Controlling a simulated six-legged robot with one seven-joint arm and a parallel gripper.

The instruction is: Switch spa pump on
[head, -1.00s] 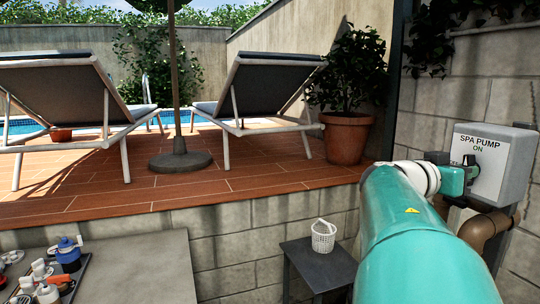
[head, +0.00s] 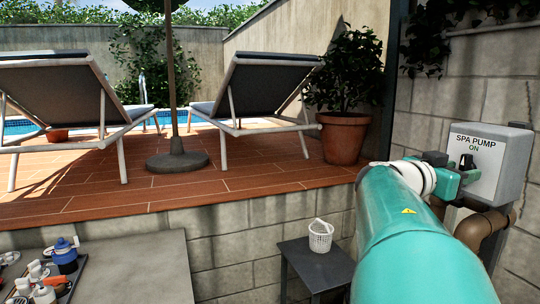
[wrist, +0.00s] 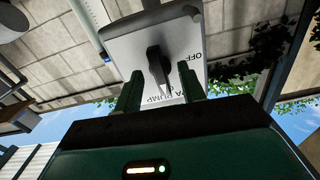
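The grey spa pump switch box (head: 505,165) is on the block wall at the right of the head view, labelled "SPA PUMP" and "ON". Its black knob (head: 467,161) stands about upright, pointing up at "ON". The knob (wrist: 156,68) points down toward the "PUMP" lettering. My gripper's two fingers (wrist: 160,88) are spread and empty, with a gap on each side of the knob.
A brown pipe (head: 480,228) runs under the box. A small dark table (head: 318,268) with a white basket (head: 320,236) stands below the deck. A potted plant (head: 343,137) and loungers stand on the deck.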

